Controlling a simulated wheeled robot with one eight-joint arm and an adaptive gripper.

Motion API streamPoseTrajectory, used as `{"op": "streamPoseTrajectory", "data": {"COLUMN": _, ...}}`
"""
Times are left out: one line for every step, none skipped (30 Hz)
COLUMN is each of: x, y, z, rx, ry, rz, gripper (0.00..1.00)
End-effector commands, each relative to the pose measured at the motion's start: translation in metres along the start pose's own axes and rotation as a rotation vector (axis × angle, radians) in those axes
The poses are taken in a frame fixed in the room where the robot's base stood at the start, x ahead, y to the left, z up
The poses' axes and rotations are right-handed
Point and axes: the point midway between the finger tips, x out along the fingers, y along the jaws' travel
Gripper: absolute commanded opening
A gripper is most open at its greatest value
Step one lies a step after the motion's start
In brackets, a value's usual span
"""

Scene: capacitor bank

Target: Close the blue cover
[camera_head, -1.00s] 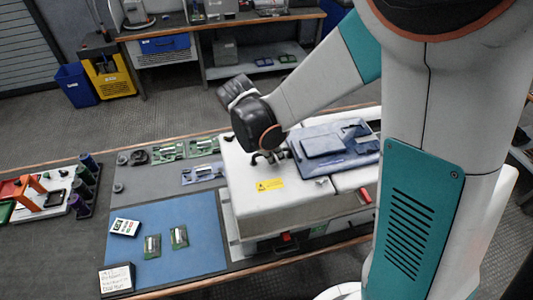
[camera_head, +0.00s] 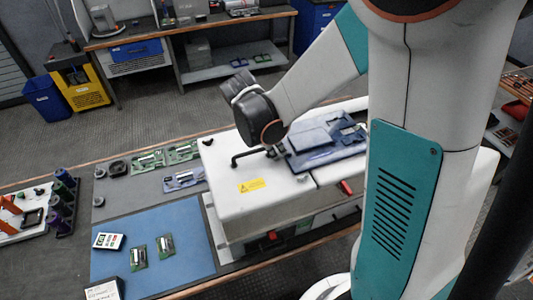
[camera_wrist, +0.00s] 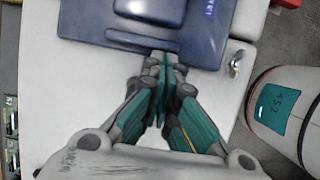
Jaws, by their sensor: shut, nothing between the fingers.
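The blue cover (camera_head: 312,158) lies on top of the white cabinet (camera_head: 230,190), toward its right part, with a raised panel on it. It looks flat or slightly tilted; I cannot tell whether it is fully seated. In the wrist view the cover (camera_wrist: 205,35) fills the top of the picture. My gripper (camera_head: 277,152) is at the cover's left edge, low over the cabinet top. In the wrist view my gripper (camera_wrist: 162,62) is shut and empty, its fingertips at the cover's near edge. I cannot tell whether they touch it.
A metal latch (camera_wrist: 235,63) sits beside the cover in the wrist view. A blue mat (camera_head: 190,225) with circuit boards lies left of the cabinet.

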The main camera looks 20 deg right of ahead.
Motion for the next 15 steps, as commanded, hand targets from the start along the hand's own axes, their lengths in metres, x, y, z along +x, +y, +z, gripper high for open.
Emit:
{"op": "streamPoseTrajectory", "data": {"x": 0.007, "y": -0.001, "z": 0.014, "rx": 0.008, "ry": -0.001, "rz": -0.003, "gripper": 0.00}}
{"op": "streamPoseTrajectory", "data": {"x": 0.010, "y": -0.001, "z": 0.022, "rx": 0.008, "ry": -0.001, "rz": -0.003, "gripper": 0.00}}
{"op": "streamPoseTrajectory", "data": {"x": 0.015, "y": -0.001, "z": 0.034, "rx": 0.009, "ry": -0.001, "rz": -0.003, "gripper": 0.00}}
{"op": "streamPoseTrajectory", "data": {"x": 0.018, "y": -0.001, "z": 0.043, "rx": 0.009, "ry": -0.001, "rz": -0.003, "gripper": 0.00}}
{"op": "streamPoseTrajectory", "data": {"x": 0.022, "y": -0.001, "z": 0.052, "rx": 0.010, "ry": -0.001, "rz": -0.004, "gripper": 0.00}}
{"op": "streamPoseTrajectory", "data": {"x": 0.027, "y": -0.001, "z": 0.065, "rx": 0.010, "ry": -0.001, "rz": -0.003, "gripper": 0.00}}
{"op": "streamPoseTrajectory", "data": {"x": 0.031, "y": -0.001, "z": 0.074, "rx": 0.010, "ry": -0.001, "rz": -0.003, "gripper": 0.00}}
{"op": "streamPoseTrajectory", "data": {"x": 0.035, "y": -0.001, "z": 0.084, "rx": 0.009, "ry": -0.001, "rz": -0.004, "gripper": 0.00}}
{"op": "streamPoseTrajectory", "data": {"x": 0.040, "y": -0.001, "z": 0.097, "rx": 0.010, "ry": -0.001, "rz": -0.004, "gripper": 0.00}}
{"op": "streamPoseTrajectory", "data": {"x": 0.044, "y": -0.001, "z": 0.106, "rx": 0.010, "ry": -0.001, "rz": -0.003, "gripper": 0.00}}
{"op": "streamPoseTrajectory", "data": {"x": 0.048, "y": -0.002, "z": 0.115, "rx": 0.009, "ry": -0.001, "rz": -0.003, "gripper": 0.00}}
{"op": "streamPoseTrajectory", "data": {"x": 0.052, "y": -0.002, "z": 0.128, "rx": 0.008, "ry": -0.001, "rz": -0.004, "gripper": 0.00}}
{"op": "streamPoseTrajectory", "data": {"x": 0.056, "y": -0.001, "z": 0.137, "rx": 0.009, "ry": -0.001, "rz": -0.003, "gripper": 0.00}}
{"op": "streamPoseTrajectory", "data": {"x": 0.059, "y": -0.001, "z": 0.145, "rx": 0.008, "ry": -0.001, "rz": -0.003, "gripper": 0.00}}
{"op": "streamPoseTrajectory", "data": {"x": 0.064, "y": -0.001, "z": 0.156, "rx": 0.007, "ry": -0.001, "rz": -0.003, "gripper": 0.00}}
